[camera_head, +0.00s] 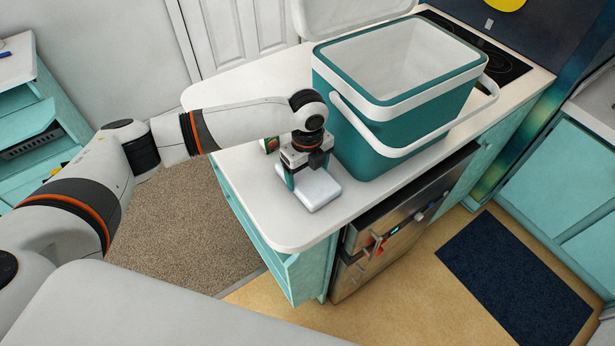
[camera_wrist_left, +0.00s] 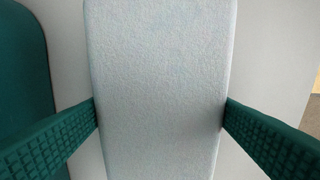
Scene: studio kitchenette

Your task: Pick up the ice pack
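The ice pack (camera_head: 317,191) is a pale, flat block with rounded corners, at the counter's near end, in front of the cooler. It fills the middle of the left wrist view (camera_wrist_left: 160,60). My left gripper (camera_head: 307,172) reaches down over it from above. In the left wrist view the green ribbed fingers (camera_wrist_left: 160,113) meet the pack's two long sides, with no gap visible. The gripper looks shut on the pack. I cannot tell whether the pack is resting on the counter or just clear of it. My right gripper is not in view.
A teal and white cooler (camera_head: 375,135) stands open and empty-looking just behind the pack, its white handle (camera_head: 420,147) hanging outward. A small can-like item (camera_head: 270,145) is partly hidden behind my left arm. The white counter (camera_head: 265,215) is bare to the left of the pack.

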